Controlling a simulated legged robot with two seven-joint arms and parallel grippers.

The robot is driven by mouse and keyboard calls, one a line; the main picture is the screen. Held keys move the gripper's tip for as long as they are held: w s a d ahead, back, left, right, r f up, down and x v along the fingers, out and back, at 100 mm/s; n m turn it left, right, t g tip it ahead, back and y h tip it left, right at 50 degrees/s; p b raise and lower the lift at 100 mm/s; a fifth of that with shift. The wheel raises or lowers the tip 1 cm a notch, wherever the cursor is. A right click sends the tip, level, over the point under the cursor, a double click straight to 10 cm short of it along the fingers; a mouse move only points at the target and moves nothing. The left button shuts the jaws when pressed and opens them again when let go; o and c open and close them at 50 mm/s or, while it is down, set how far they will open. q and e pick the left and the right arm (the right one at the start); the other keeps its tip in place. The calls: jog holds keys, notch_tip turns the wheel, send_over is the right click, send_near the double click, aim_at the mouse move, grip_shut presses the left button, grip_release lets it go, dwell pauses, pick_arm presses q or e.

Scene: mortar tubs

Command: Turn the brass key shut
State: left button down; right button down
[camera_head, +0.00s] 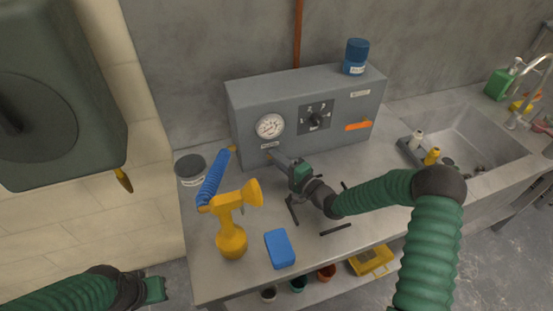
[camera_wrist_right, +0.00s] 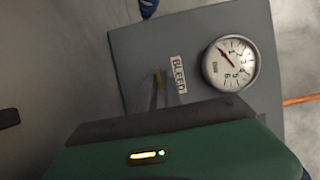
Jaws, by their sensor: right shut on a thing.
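The grey control box (camera_head: 245,95) stands at the back of the bench with a round gauge (camera_head: 270,126) on its front. In the right wrist view the gauge (camera_wrist_right: 229,64) reads near the low numbers, beside a "BLEED" label (camera_wrist_right: 179,75). The small brass key (camera_wrist_right: 157,79) shows next to that label, partly covered by my fingers. My right gripper (camera_head: 273,155) reaches the box's lower front below the gauge and is shut on the key; its fingers hide the key in the head view. My left gripper (camera_head: 154,289) is low at the left, away from the box; its fingers are unclear.
A blue jar (camera_head: 356,56) sits on the box. A sink (camera_head: 470,135) lies to the right.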

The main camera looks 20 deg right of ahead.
jog(key=shift+s+f, duration=0.15)
jog(key=shift+f, duration=0.25)
jog(key=c, duration=1.5)
grip_release()
jog(key=shift+r, duration=0.15)
jog(key=shift+d, duration=0.1)
jog(key=v, duration=1.6)
jog(key=shift+s+d, duration=0.2)
jog(key=shift+s, duration=0.1)
